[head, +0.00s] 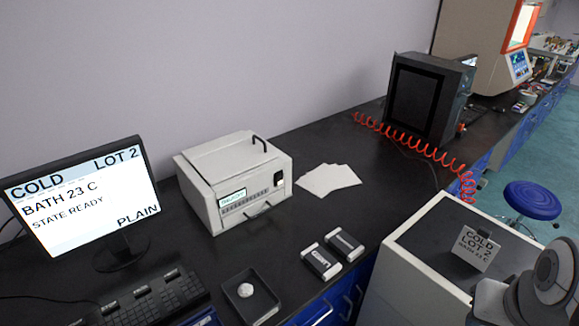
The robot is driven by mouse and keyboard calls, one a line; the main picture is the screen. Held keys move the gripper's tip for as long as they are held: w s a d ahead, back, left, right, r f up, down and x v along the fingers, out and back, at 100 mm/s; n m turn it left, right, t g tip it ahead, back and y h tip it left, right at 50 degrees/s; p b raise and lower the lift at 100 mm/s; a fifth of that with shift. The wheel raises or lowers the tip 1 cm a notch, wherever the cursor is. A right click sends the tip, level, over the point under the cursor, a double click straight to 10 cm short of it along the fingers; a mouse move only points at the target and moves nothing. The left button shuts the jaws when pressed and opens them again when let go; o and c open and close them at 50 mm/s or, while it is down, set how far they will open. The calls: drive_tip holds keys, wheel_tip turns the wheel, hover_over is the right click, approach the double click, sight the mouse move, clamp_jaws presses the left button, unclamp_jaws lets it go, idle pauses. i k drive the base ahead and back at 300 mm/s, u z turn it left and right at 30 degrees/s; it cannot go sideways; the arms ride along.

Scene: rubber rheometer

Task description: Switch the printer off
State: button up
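A white box-shaped device that looks like the printer (207,212) stands on the dark bench, left of the middle of the head view. Its lid is down, with a black handle on top. A small lit display (232,198) is at the left of its front, too small to read surely. A black rocker-like switch (278,179) is at the right of its front; I cannot tell its position. A front handle sits low on the device. Part of my arm shows at the lower right, well apart from the printer. My gripper is not in view.
White sheets (329,179) lie right of the printer. Two small boxes (321,262) and a black tray (240,305) are in front. A monitor (82,193) and keyboard (140,300) stand left. A white cabinet (400,285) with a lot sign (478,253) and a red coiled hose (420,148) are right.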

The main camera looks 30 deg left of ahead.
sight(280, 179)
drive_tip(key=u, duration=2.5)
drive_tip(key=k, duration=0.8)
drive_tip(key=z, duration=1.05)
drive_tip(key=i, duration=1)
drive_tip(key=u, duration=0.1)
